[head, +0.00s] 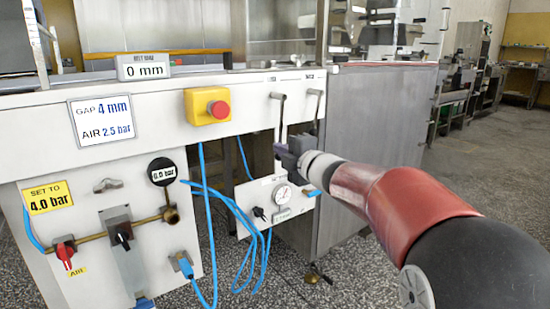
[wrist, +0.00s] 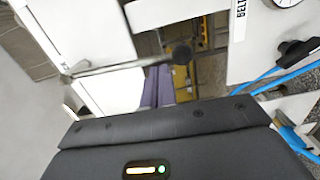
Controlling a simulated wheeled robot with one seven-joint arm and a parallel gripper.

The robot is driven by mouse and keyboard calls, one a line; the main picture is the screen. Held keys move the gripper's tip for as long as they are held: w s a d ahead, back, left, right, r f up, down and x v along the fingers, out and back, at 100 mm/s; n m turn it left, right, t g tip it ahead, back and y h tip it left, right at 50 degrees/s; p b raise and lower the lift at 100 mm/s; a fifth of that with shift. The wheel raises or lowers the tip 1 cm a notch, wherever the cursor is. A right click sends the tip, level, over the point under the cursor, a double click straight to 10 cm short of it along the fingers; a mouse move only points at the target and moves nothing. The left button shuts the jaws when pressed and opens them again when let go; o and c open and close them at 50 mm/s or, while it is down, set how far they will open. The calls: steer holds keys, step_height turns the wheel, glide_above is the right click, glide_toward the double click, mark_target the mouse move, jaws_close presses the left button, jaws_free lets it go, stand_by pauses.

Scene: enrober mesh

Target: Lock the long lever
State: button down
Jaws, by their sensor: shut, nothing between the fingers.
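Two thin grey levers hang on the white machine front in the head view: a left one (head: 281,118) and a right one (head: 317,108), under small labels too small to read. I cannot tell for sure which is the long lever. In the wrist view a grey rod with a dark round knob (wrist: 182,54) crosses just beyond my shut purple-grey fingers (wrist: 158,88). Whether the fingers touch it I cannot tell.
A small panel with a pressure gauge (head: 283,194) and black knob sits below my gripper. Blue hoses (head: 238,215) hang left of it. A red emergency button (head: 218,109) on a yellow box is left of the levers. A grey metal cabinet (head: 375,115) stands right.

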steer(key=shift+w+d+f+n, duration=0.1)
steer(key=shift+w+d+n, duration=0.15)
steer(key=shift+d+n, duration=0.15)
steer(key=shift+d, duration=0.1)
stand_by(0.3)
